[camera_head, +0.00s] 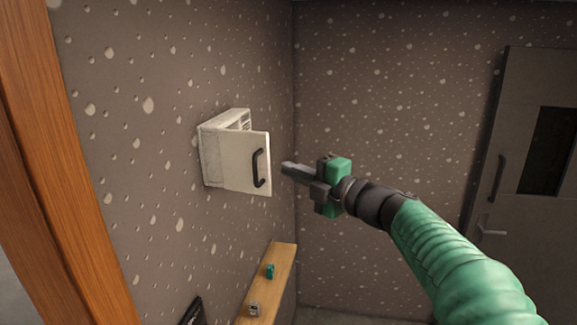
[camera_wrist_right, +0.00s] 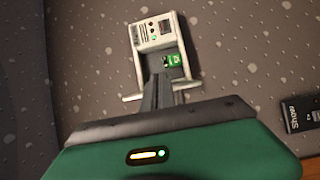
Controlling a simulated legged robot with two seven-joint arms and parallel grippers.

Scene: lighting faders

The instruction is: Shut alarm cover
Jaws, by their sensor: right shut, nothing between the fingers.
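The alarm box (camera_head: 213,155) is white and fixed to the left wall. Its white cover (camera_head: 240,165) stands partly open, swung out from the box, with a dark curved handle (camera_head: 259,167) on its face. My right gripper (camera_head: 286,168) is shut and empty, just right of the cover's free edge, with a small gap in the head view. In the right wrist view, the box (camera_wrist_right: 155,35) shows its inside with a small screen, lights and a green part (camera_wrist_right: 175,60). There, the shut fingers (camera_wrist_right: 158,88) point at its lower part. My left gripper is not in view.
A wooden shelf (camera_head: 283,262) on the wall below holds a small green item (camera_head: 270,271) and a small grey item (camera_head: 254,308). A grey door (camera_head: 520,130) stands at the right. A wooden post (camera_head: 40,170) borders the left. A dark labelled object (camera_wrist_right: 302,114) is at the wrist view's right.

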